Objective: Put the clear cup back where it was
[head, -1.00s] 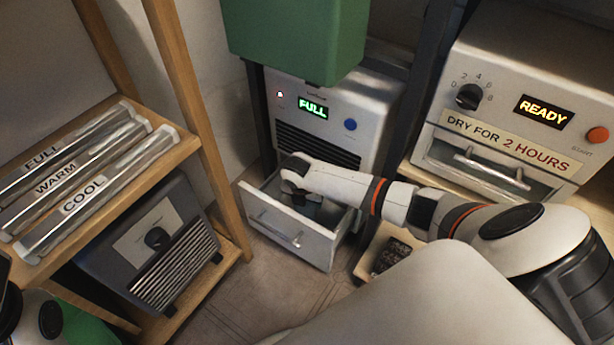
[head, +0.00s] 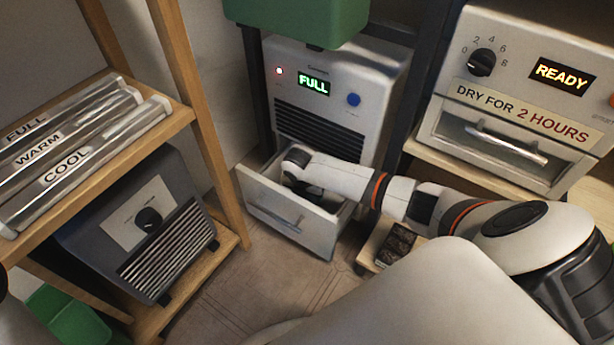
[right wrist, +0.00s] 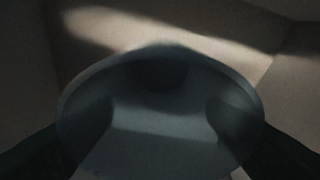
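The clear cup (right wrist: 160,105) shows in the right wrist view as a dim see-through round shape, its rim toward the camera. The dark fingers of my right gripper (right wrist: 160,125) reach in on both sides of it and appear closed on its walls; the light is low. In the head view my right gripper (head: 300,185) is down inside the open drawer (head: 285,222) of the white unit whose display reads FULL (head: 340,100). The drawer front and my wrist hide the cup there.
A wooden rack (head: 190,110) at left holds labelled tubes and a dark heater (head: 145,225). A white dryer (head: 520,100) reading READY stands at right. A green container (head: 300,20) hangs above the unit. A green bin (head: 65,310) is at lower left. Floor before the drawer is clear.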

